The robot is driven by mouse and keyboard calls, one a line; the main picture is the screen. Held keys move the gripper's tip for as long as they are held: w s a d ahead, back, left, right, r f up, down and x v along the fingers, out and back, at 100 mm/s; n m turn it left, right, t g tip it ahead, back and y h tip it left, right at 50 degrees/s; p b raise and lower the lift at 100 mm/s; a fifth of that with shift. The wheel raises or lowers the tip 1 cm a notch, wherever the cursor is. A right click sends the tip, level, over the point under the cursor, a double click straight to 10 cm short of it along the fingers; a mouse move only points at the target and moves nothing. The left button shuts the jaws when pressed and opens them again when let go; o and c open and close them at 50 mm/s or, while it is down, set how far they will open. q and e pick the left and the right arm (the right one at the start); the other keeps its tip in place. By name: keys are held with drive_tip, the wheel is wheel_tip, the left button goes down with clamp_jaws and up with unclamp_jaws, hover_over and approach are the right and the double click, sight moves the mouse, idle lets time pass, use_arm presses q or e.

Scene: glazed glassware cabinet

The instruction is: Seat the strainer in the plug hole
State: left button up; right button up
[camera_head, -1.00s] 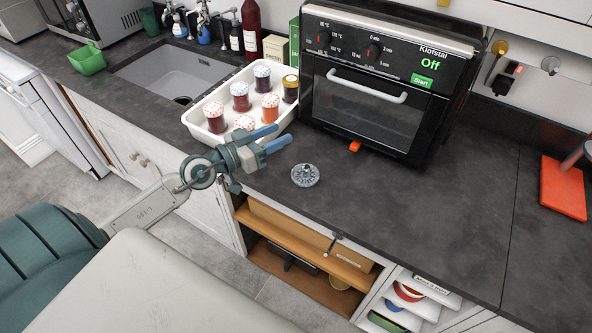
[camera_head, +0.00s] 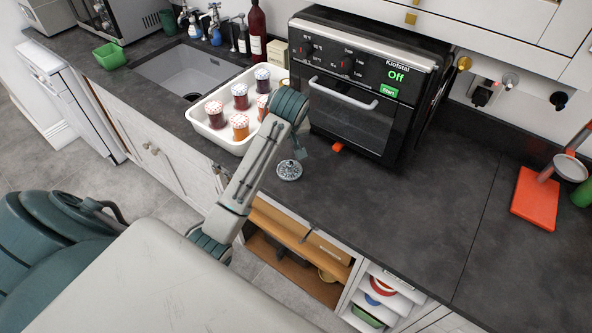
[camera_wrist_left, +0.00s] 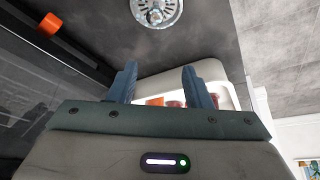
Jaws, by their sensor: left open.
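The strainer (camera_head: 289,170), a round grey metal disc with holes and a small knob, lies on the dark worktop in front of the oven. It also shows at the top edge of the left wrist view (camera_wrist_left: 157,12), partly cut off. The plug hole (camera_head: 193,97) is a dark round opening in the floor of the grey sink (camera_head: 190,72), at the back left. My left gripper (camera_wrist_left: 160,75) is open, with two blue fingers apart and nothing between them. In the head view my own arm mostly hides it, just behind the strainer. My right gripper is out of view.
A white tray (camera_head: 216,141) with several lidded jars stands between the sink and the strainer, partly behind my arm. The black oven (camera_head: 352,112) stands behind the strainer, with an orange piece (camera_head: 338,147) at its foot. The worktop to the right is clear up to an orange board (camera_head: 535,198).

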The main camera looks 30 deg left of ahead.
use_arm(q)
drive_tip(key=d+m+g+h, duration=0.1)
drive_tip(key=d+m, duration=0.1)
drive_tip(key=d, duration=0.1)
hover_over(290, 163)
drive_tip(key=s+d, duration=0.1)
drive_tip(key=f, duration=0.4)
drive_tip(key=shift+s+d+f, duration=0.15)
drive_tip(key=shift+s+f, duration=0.05)
drive_tip(key=shift+f, duration=0.35)
drive_tip(key=p+x, duration=0.3)
drive_tip(key=x, duration=0.1)
drive_tip(key=shift+a+f, duration=0.25)
drive_tip(key=shift+f, duration=0.1)
drive_tip(key=shift+w+f, duration=0.1)
drive_tip(key=shift+f, duration=0.25)
drive_tip(key=c, duration=0.9)
clamp_jaws()
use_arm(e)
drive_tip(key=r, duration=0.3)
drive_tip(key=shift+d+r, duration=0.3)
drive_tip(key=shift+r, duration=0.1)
use_arm(q)
drive_tip(key=shift+r, duration=0.1)
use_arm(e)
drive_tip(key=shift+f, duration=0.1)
